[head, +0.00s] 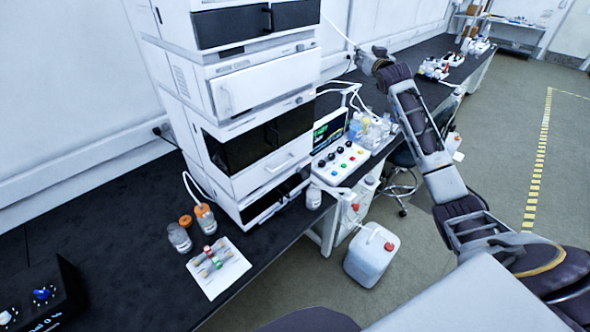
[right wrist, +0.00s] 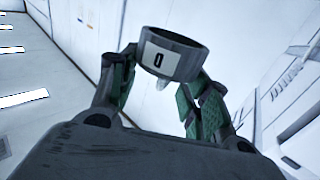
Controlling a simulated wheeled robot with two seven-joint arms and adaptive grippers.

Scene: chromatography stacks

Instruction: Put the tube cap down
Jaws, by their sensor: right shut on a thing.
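My right arm reaches from the lower right up to the back of the bench, and its gripper (head: 366,60) is small there, beside the tall instrument stack. In the right wrist view the gripper (right wrist: 163,78) has its green-padded fingers closed on a dark grey round cap (right wrist: 178,55). I take this for the tube cap. It has a white label marked 0, and a small pale tip shows below it. The cap is held up, with wall and white casing behind it. My left gripper is not in view.
The chromatography stack (head: 245,90) stands on the black bench (head: 90,215). A white canister (head: 372,256) stands on the floor.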

